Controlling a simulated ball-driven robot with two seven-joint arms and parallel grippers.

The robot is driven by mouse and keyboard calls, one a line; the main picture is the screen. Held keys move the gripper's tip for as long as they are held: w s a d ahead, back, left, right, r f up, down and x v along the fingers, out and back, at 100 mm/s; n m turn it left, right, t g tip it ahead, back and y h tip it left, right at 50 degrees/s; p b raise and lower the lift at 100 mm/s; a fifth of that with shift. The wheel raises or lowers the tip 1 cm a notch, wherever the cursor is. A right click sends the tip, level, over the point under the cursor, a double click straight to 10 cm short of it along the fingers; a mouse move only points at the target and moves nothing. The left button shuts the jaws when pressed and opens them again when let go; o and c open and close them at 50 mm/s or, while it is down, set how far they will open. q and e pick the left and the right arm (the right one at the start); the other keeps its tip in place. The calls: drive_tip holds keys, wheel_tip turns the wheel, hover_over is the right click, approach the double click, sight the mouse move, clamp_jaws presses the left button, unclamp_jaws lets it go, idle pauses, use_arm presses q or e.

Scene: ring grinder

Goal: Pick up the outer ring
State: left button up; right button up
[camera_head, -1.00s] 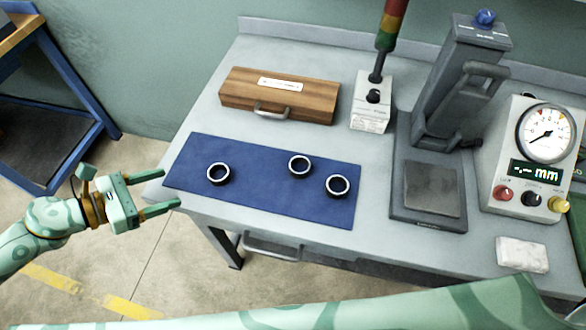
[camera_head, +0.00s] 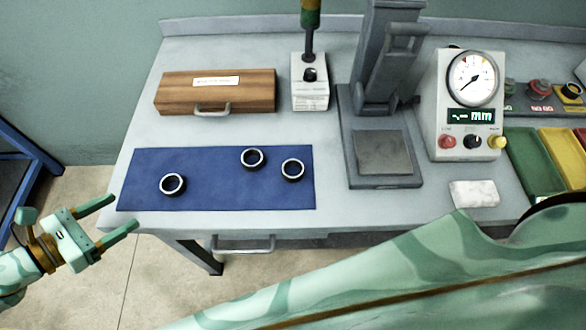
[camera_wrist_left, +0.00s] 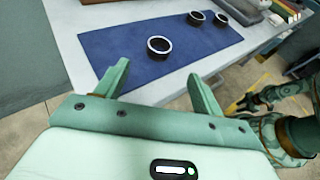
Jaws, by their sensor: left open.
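Three dark rings with pale rims lie apart on a blue mat (camera_head: 215,195): a left ring (camera_head: 173,184), a middle ring (camera_head: 252,159) and a right ring (camera_head: 292,169). I cannot tell which one is the outer ring. My left gripper (camera_head: 122,213) is open and empty, off the table's left front corner, left of the mat. In the left wrist view, the nearest ring (camera_wrist_left: 159,47) shows beyond and between the open fingers (camera_wrist_left: 160,88).
A wooden case (camera_head: 216,92) stands behind the mat. Right of it are a small white box with a lever (camera_head: 310,90), a grey press (camera_head: 384,155), a dial gauge unit (camera_head: 467,110), a white block (camera_head: 474,194) and coloured bins (camera_head: 538,165). The table's front edge is near the mat.

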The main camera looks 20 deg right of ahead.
use_arm(q)
drive_tip(key=shift+o, duration=0.3)
drive_tip(key=shift+o, duration=0.2)
drive_tip(key=shift+w+d+r+p, duration=0.2)
drive_tip(key=shift+w+r+p, duration=0.1)
drive_tip(key=shift+r, duration=0.25)
drive_tip(key=s+d+r+n+h+p, duration=0.1)
drive_tip(key=s+d+r+h+p, duration=0.2)
drive_tip(key=d, duration=0.9)
drive_tip(key=s+d+r+n+p, duration=0.1)
drive_tip(key=s+d+p, duration=0.1)
drive_tip(key=s+d, duration=0.65)
drive_tip(key=t+y+b, duration=0.1)
drive_tip(key=y+b, duration=0.1)
drive_tip(key=y, duration=0.2)
approach(298, 164)
drive_tip(key=shift+w+f+m, duration=0.15)
drive_tip(key=shift+f+m, duration=0.15)
drive_tip(key=shift+f, duration=0.4)
drive_tip(key=x, duration=0.2)
drive_tip(key=b+x, duration=0.2)
drive_tip(key=x, duration=0.1)
drive_tip(key=shift+w+d+r, duration=0.2)
drive_tip(key=shift+w+d, duration=0.05)
drive_tip(key=shift+d, duration=0.15)
drive_tip(key=c, duration=1.1)
